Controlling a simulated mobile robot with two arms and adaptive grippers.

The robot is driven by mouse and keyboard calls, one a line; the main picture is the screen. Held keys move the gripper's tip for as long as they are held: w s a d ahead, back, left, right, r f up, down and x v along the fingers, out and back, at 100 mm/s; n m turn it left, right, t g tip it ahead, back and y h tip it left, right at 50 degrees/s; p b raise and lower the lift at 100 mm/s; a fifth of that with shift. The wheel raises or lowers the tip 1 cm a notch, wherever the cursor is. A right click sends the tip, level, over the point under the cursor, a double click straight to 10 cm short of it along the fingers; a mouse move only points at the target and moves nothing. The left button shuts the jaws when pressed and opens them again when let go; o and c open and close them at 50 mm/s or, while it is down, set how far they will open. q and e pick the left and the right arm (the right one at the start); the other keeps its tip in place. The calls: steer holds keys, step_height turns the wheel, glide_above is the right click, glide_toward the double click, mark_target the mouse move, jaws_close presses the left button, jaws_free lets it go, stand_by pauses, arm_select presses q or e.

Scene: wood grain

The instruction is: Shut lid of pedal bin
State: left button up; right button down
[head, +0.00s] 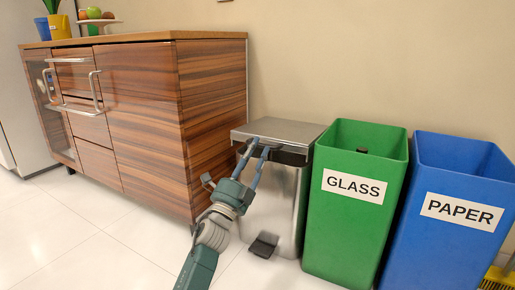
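The pedal bin (290,205) is a silver metal box on the floor between the wooden cabinet and the green bin. Its lid (288,128) lies nearly level over the top; a dark band shows beneath its front edge, and I cannot tell whether it is fully shut. The black pedal (263,246) is at the foot of the bin's front. My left gripper (261,147) is at the front of the lid, its two fingers spread apart with nothing seen between them. The fingertips are at or very near the lid's front edge; contact is unclear. My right gripper is out of view.
A green GLASS bin (345,235) stands close at the right, with a blue PAPER bin (440,245) beyond it. The wooden cabinet (140,115) is at the left, carrying a fruit stand (98,24). Tiled floor in front is clear. A yellow brush (497,277) is at lower right.

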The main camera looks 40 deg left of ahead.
arm_select(q)
steer(key=f, duration=0.1)
steer(key=s+f+b, duration=0.1)
steer(key=s+f, duration=0.1)
steer(key=shift+s+d+f, duration=0.1)
steer(key=shift+d+f, duration=0.2)
stand_by(0.3)
steer(key=shift+f, duration=0.2)
steer(key=shift+r, duration=0.1)
stand_by(0.4)
